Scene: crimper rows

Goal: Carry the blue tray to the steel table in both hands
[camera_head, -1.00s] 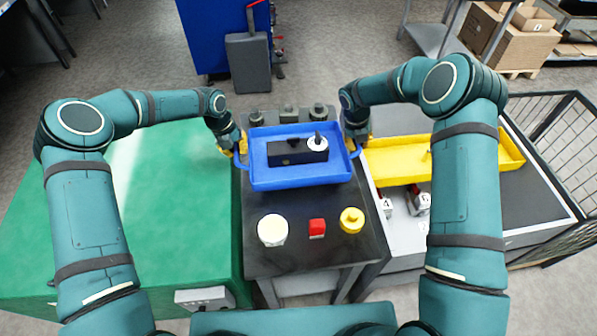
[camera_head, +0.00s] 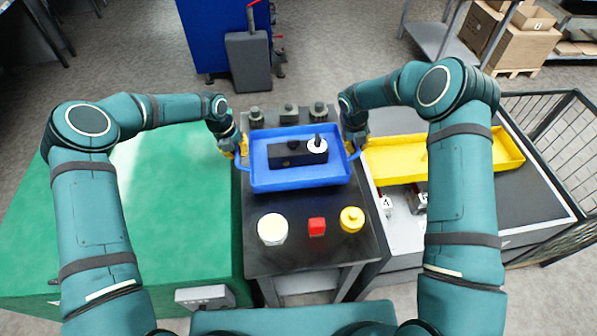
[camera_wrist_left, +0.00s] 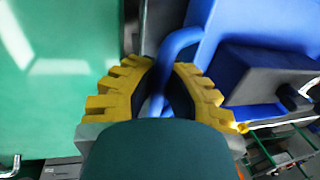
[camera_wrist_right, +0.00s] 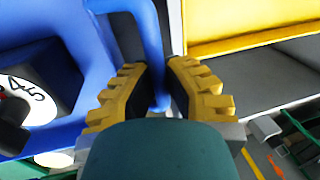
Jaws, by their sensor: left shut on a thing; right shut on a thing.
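The blue tray (camera_head: 300,183) is level over the dark middle table (camera_head: 262,250). I cannot tell whether its base touches the tabletop. A dark block (camera_head: 284,157) and a white round piece with a black knob (camera_head: 317,145) are in it. My left gripper (camera_head: 238,150) is shut on the tray's left handle, a blue loop that shows in the left wrist view (camera_wrist_left: 178,42). My right gripper (camera_head: 355,148) is shut on the right handle, which shows in the right wrist view (camera_wrist_right: 152,40). Which surface is the steel table is not clear.
A white round piece (camera_head: 272,229), a red cube (camera_head: 317,227) and a yellow round piece (camera_head: 351,220) stand in front of the tray. Dark fixtures (camera_head: 288,113) are behind it. A green table (camera_head: 160,220) is left; a yellow tray (camera_head: 470,155) is right.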

